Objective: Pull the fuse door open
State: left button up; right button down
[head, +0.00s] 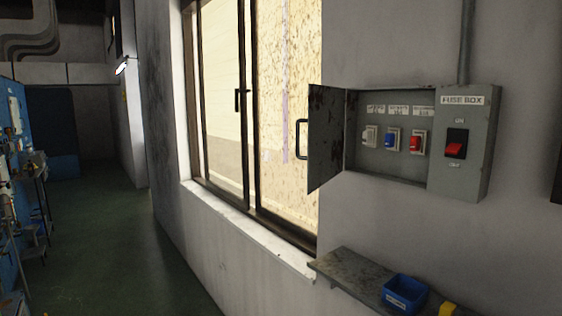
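The grey fuse box (475,130) is mounted on the wall at the right, labelled FUSE BOX. Its fuse door (328,138) is hinged at the left of the compartment and stands open, swung out from the wall. The door has dark, rust-like stains. Inside the compartment are a white fuse (370,136), a blue fuse (392,139) and a red fuse (418,141) in a row under small labels. A red switch (455,148) sits on the right part of the box. Neither of my grippers shows in the head view.
A shelf (345,268) juts from the wall below the box, with a blue bin (405,292) and a yellow item (447,309) on it. A window (250,110) with dark frames is left of the door. The green floor (110,240) at the left is open.

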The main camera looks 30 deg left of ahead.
aim_at(325, 121)
jog(key=k, duration=0.95)
jog(key=u, duration=0.75)
jog(key=i, duration=1.8)
jog(key=z, duration=0.75)
